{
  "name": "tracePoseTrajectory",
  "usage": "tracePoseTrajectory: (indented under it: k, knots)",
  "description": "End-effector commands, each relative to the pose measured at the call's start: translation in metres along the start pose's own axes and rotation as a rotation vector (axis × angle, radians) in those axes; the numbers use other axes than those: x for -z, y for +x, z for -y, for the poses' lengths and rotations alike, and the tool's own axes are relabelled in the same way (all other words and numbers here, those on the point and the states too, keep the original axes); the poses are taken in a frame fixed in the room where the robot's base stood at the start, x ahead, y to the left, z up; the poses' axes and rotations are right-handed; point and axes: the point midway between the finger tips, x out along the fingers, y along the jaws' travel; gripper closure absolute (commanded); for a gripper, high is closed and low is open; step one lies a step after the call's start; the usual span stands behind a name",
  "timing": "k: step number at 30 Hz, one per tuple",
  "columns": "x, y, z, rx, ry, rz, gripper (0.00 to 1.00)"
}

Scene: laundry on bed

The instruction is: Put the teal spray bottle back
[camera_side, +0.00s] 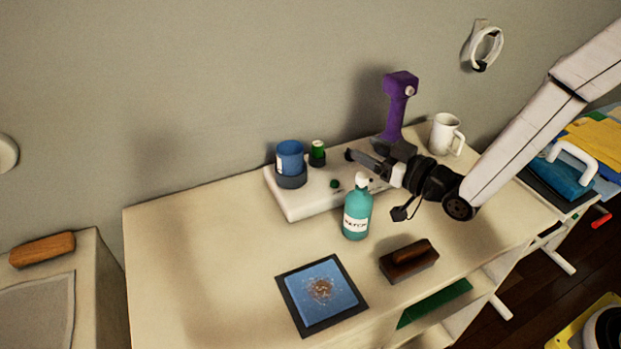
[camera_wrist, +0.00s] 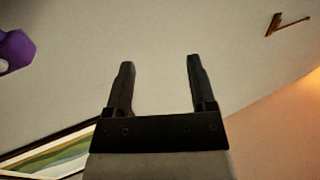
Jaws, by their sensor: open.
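The teal spray bottle (camera_side: 357,212) stands upright on the tabletop in the side view, in front of a white holder base (camera_side: 297,207). It has a white top and a white label. My gripper (camera_side: 357,157) is above and behind the bottle, over the holder base, apart from the bottle. In the wrist view my gripper (camera_wrist: 157,66) is open, with nothing between its fingers. The holder base carries a blue cup-like item (camera_side: 290,156) and a small green-topped item (camera_side: 317,152). My gripper and arm hide part of the base's right side.
A purple handled tool (camera_side: 398,105) stands behind my gripper; a white mug (camera_side: 445,134) is to its right. A brown brush (camera_side: 409,262) and a blue picture on a dark mat (camera_side: 293,307) lie in front. The table's left part is clear.

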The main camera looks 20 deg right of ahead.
Motion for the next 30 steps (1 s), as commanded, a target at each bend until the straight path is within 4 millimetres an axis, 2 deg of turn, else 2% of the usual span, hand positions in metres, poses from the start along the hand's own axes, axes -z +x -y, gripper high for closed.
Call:
tracePoseTrajectory:
  k: [8, 17, 23, 30]
  knots:
    - [-0.003, -0.002, -0.006, -0.017, -0.002, 0.044, 0.28]
    - [-0.02, -0.02, -0.033, -0.101, 0.004, 0.286, 0.28]
    - [-0.036, -0.048, -0.053, -0.17, 0.026, 0.506, 0.28]
    - [-0.052, -0.095, -0.07, -0.243, 0.075, 0.772, 0.28]
